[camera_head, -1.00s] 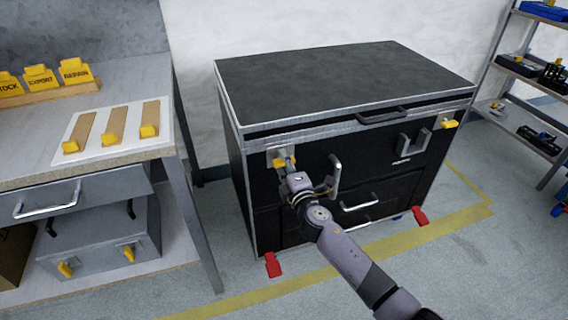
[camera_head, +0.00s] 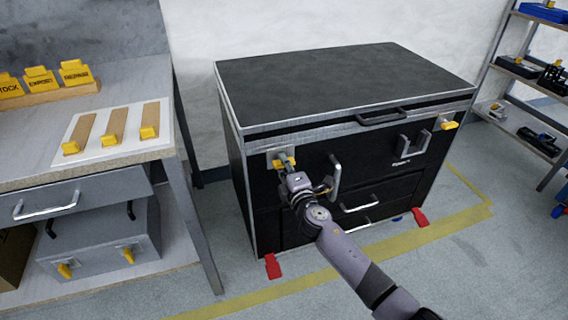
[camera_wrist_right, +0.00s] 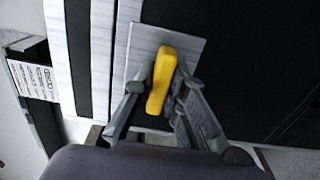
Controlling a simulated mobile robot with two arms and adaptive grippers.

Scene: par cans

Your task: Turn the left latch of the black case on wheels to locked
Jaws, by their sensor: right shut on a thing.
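The black case on wheels (camera_head: 340,80) stands against the wall with its lid down. Its left latch (camera_head: 281,160) is a yellow handle on a grey plate at the upper left of the front; it also shows in the right wrist view (camera_wrist_right: 161,80). My right gripper (camera_head: 287,166) is shut on this latch, one finger on each side of the yellow handle in the right wrist view (camera_wrist_right: 160,95). The right latch (camera_head: 449,126) is yellow and lies about level at the upper right. My left gripper is not in view.
A bench (camera_head: 110,160) with yellow-tipped wooden bars and labelled yellow holders stands at the left. Metal handles (camera_head: 335,178) stick out of the case front near my right gripper. Red pedals (camera_head: 272,266) are at the case's base. Shelving (camera_head: 500,75) is at the right.

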